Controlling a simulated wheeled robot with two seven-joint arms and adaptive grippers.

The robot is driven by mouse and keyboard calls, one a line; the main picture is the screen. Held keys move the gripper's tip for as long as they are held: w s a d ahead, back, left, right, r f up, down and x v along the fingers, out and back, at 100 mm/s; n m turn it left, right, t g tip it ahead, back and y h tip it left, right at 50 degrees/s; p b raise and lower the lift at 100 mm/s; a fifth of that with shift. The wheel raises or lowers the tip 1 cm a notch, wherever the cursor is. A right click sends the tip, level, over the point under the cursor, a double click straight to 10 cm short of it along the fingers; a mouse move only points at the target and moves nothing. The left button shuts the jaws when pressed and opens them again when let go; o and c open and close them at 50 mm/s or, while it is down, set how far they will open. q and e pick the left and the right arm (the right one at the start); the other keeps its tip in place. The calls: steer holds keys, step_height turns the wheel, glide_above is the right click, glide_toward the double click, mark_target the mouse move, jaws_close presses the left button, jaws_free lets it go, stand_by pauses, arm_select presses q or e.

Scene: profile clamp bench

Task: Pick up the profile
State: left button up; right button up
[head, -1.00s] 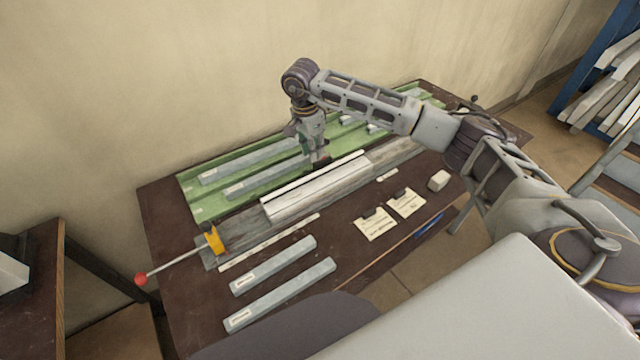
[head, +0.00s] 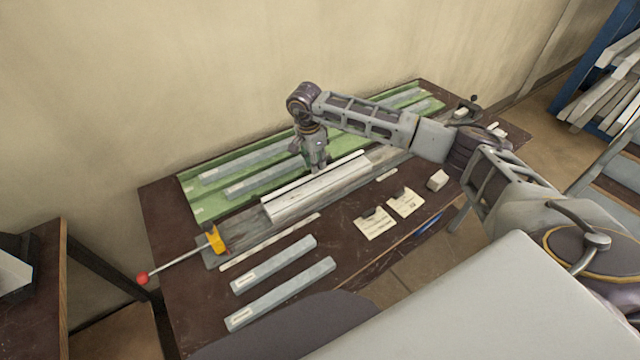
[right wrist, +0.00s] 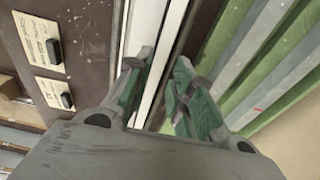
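A long pale profile (head: 325,190) lies along the grey bed (head: 245,240) in the middle of the bench. In the right wrist view the pale bar (right wrist: 145,28) runs up between the fingers. My right gripper (head: 318,168) is pointed down above the profile's rear side, near its middle. In the right wrist view its two green-padded fingers (right wrist: 160,95) are apart, with pale strips and a dark gap between them. Whether they touch the profile cannot be told. My left gripper is not in view.
A yellow clamp (head: 215,240) with a red-knobbed lever (head: 143,278) stands at the bed's left end. A green tray (head: 197,208) with several grey profiles lies behind. Two more grey bars (head: 275,265) lie in front. Paper cards (head: 373,224) and a pale block (head: 437,180) lie at the right.

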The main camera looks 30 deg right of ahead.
mark_target(321, 184)
steer(key=shift+w+d+f+p, duration=0.15)
steer(key=shift+f+p, duration=0.1)
steer(key=shift+f, duration=0.85)
steer(key=shift+s+d+f+p, duration=0.1)
steer(key=shift+f+p, duration=0.1)
steer(key=shift+f, duration=0.85)
jaws_close()
